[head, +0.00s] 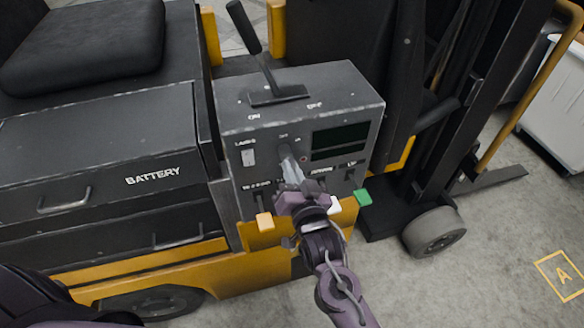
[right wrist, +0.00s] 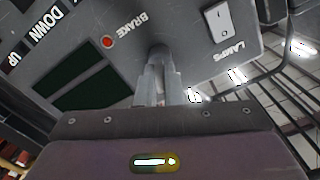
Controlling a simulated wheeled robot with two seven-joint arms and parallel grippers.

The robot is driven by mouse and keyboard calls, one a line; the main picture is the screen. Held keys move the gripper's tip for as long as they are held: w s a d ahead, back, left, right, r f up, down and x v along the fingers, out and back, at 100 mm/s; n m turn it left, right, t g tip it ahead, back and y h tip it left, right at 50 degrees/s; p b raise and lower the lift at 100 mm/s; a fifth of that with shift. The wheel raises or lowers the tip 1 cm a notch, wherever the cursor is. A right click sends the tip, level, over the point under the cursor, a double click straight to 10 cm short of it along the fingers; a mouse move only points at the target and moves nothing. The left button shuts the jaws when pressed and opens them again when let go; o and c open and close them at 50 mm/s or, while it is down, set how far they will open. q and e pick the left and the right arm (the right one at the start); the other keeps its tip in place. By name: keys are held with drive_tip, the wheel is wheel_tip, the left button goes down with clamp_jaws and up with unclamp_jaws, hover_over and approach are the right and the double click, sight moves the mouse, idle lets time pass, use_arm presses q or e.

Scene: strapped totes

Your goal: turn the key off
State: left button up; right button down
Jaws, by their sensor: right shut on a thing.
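The grey control panel (head: 232,133) of the forklift faces me, with dark displays, switches and printed labels. My right gripper (head: 287,160) reaches up to the middle of the panel. In the right wrist view its two pale fingers (right wrist: 158,76) are shut on a grey, rounded piece at the panel face, which I take to be the key (right wrist: 159,54). The key's shape and the angle it is turned to are mostly hidden by the fingers. My left gripper does not show.
A lever (head: 258,50) stands on top of the panel box. A lamps switch (head: 248,157) is left of my gripper, and orange and green knobs (head: 363,197) stick out below. The battery drawer (head: 100,165) is at left, the mast at right. Open floor lies at lower right.

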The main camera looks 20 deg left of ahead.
drive_tip(key=n+p, duration=0.1)
drive_tip(key=n, duration=0.4)
idle(0.6)
drive_tip(key=c, duration=1.6)
unclamp_jaws()
drive_tip(key=shift+o, duration=0.2)
drive_tip(key=b+v, duration=0.2)
drive_tip(key=v, duration=0.5)
drive_tip(key=shift+s+d, duration=0.25)
drive_tip(key=shift+s, duration=0.05)
